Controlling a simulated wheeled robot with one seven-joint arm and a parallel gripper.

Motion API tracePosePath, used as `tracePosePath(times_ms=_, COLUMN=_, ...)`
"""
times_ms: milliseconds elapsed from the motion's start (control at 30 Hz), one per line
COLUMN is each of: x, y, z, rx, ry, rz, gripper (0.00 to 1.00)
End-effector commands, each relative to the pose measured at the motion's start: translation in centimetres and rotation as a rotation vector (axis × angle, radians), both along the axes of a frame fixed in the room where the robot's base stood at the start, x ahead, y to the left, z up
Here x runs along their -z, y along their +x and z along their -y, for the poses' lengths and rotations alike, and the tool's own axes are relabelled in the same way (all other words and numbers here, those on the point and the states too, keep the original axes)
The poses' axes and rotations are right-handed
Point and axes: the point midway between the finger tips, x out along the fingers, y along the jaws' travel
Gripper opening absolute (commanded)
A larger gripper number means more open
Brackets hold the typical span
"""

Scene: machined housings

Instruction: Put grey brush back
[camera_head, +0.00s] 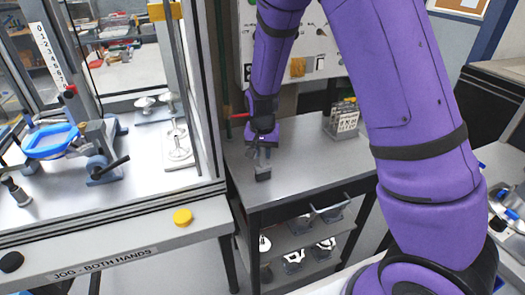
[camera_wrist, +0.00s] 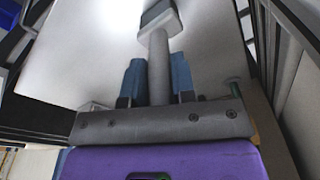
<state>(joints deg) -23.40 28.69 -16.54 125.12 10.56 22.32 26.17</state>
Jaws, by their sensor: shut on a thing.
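The grey brush (camera_wrist: 158,50) has a light grey handle and a wider head with a dark end at the top of the wrist view. My gripper (camera_wrist: 158,82) is shut on its handle, with a blue finger on each side. In the head view, my gripper (camera_head: 262,142) is above the left part of the grey bench (camera_head: 300,175), and the brush (camera_head: 263,172) hangs below it, head down. I cannot tell whether the head touches the bench top.
A small rack (camera_head: 343,120) with a marked front stands at the bench's back right. A board (camera_head: 297,68) with an orange patch is behind the bench. The framed machine (camera_head: 210,150) is close on the left. Parts sit on the shelves (camera_head: 300,242) below. The bench's front middle is clear.

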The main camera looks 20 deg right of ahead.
Motion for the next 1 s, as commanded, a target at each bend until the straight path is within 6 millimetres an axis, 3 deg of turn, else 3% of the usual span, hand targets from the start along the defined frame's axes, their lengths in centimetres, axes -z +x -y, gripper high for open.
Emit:
tracePosePath(times_ms=300, x=0.2, y=0.0, z=0.0, rx=0.0, ry=0.0, rz=0.001, gripper=0.01)
tracePosePath(times_ms=333, x=0.2, y=0.0, z=0.0, rx=0.0, ry=0.0, rz=0.001, gripper=0.31)
tracePosePath(times_ms=400, x=0.2, y=0.0, z=0.0, rx=0.0, ry=0.0, rz=0.001, gripper=0.47)
tracePosePath(times_ms=433, x=0.1, y=0.0, z=0.0, rx=0.0, ry=0.0, rz=0.001, gripper=0.5)
tracePosePath(times_ms=767, x=-0.2, y=0.0, z=-0.1, rx=0.0, ry=0.001, rz=0.003, gripper=0.5)
tracePosePath(times_ms=1000, x=-3.6, y=-0.3, z=-0.3, rx=-0.002, ry=0.002, rz=0.007, gripper=0.5)
